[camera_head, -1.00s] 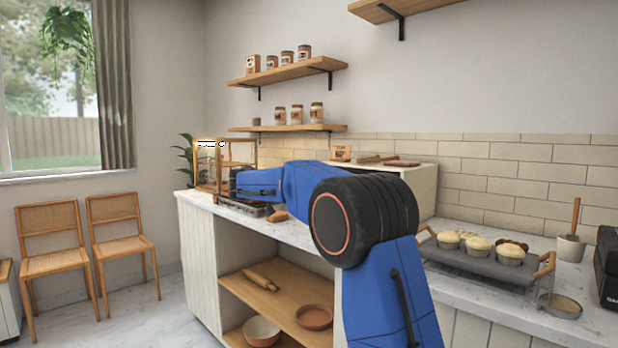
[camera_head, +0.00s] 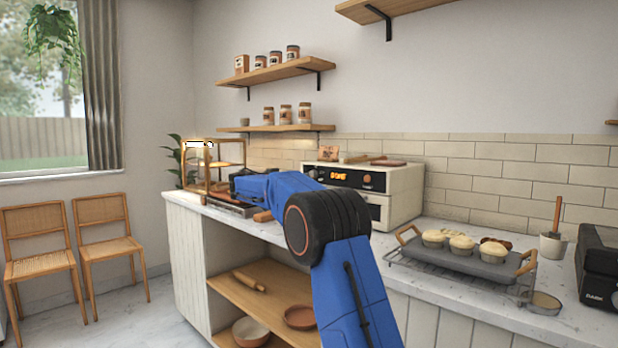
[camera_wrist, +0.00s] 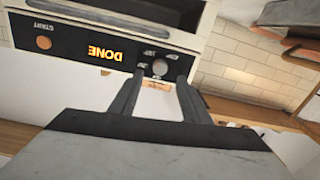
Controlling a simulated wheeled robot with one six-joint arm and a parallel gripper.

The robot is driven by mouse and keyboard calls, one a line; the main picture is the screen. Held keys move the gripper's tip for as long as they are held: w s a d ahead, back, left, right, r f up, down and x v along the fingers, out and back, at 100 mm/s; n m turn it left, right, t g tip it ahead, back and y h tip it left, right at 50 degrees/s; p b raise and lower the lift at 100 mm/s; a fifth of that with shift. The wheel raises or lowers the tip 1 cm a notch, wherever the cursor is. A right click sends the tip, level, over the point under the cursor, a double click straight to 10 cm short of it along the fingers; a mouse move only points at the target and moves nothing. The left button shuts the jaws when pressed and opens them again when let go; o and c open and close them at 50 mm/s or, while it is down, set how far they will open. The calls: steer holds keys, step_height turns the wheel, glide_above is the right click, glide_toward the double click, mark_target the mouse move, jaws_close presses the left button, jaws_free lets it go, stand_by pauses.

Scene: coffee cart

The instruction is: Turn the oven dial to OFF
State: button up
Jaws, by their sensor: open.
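The white oven (camera_head: 400,193) stands on the counter in the head view, with a black control panel and a lit orange "DONE" display (camera_head: 348,176). The grey oven dial (camera_wrist: 160,67) shows in the wrist view, where the panel appears upside down. Small white labels surround the dial; I cannot read them clearly or tell the pointer's setting. My gripper (camera_wrist: 160,76) is open. Its two dark fingertips lie on either side of the dial in the wrist view; whether they touch it cannot be told.
The orange START button (camera_wrist: 43,42) is on the same panel, across the display from the dial. A muffin tray (camera_head: 450,258) stands on the counter to the oven's right. A glass-and-wood case (camera_head: 212,165) stands to its left.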

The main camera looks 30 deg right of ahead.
mark_target(311, 175)
steer(key=x, duration=0.7)
steer(key=shift+d, duration=0.25)
steer(key=c, duration=1)
